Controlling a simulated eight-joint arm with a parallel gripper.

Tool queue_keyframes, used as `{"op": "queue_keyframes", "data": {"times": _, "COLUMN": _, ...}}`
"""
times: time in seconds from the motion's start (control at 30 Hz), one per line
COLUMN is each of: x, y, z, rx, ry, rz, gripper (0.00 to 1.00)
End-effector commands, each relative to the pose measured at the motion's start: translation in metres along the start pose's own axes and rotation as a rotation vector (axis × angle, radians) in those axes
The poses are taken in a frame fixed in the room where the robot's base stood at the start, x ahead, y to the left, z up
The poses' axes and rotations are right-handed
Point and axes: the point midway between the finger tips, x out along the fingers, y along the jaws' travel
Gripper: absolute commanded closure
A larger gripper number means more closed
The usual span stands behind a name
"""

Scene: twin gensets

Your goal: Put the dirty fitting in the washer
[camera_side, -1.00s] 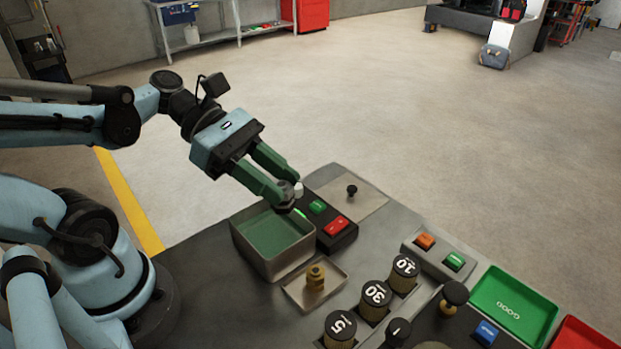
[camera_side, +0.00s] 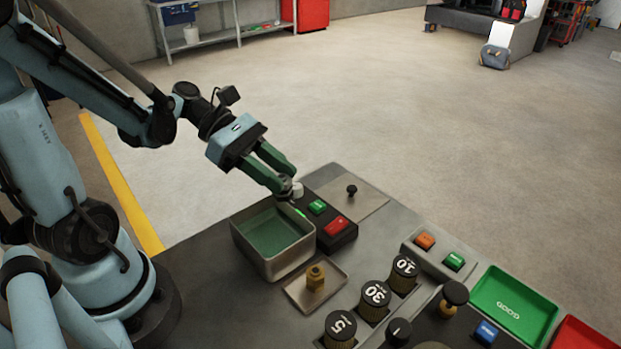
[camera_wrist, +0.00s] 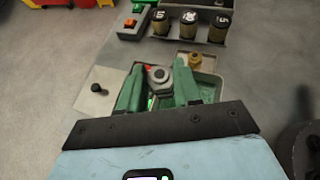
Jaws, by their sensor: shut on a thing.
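My gripper (camera_side: 284,188) is shut, with a grey round piece (camera_wrist: 158,76) between its fingertips in the wrist view. The piece looks like a fitting or a knob. Whether it touches the control box is unclear, and the fingers hide part of it in the side view. The washer looks like an open metal tank (camera_side: 277,270) with green inside, just in front of and below the fingertips. A brass fitting (camera_side: 316,277) stands upright on a small tray (camera_side: 299,293) beside the tank; it also shows in the wrist view (camera_wrist: 195,61).
A control box (camera_side: 330,237) with green and red buttons adjoins the tank. A plate with a black knob (camera_side: 351,190) lies behind it. Several numbered cylinders (camera_side: 374,296) stand at the front. A green GOOD tray (camera_side: 513,306) is at right.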

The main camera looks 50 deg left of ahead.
Motion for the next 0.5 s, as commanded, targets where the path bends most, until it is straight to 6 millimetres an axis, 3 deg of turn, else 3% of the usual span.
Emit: {"op": "queue_keyframes", "data": {"times": 0.5, "x": 0.017, "y": 0.001, "z": -0.033, "rx": 0.0, "ry": -0.001, "rz": 0.0, "gripper": 1.0}}
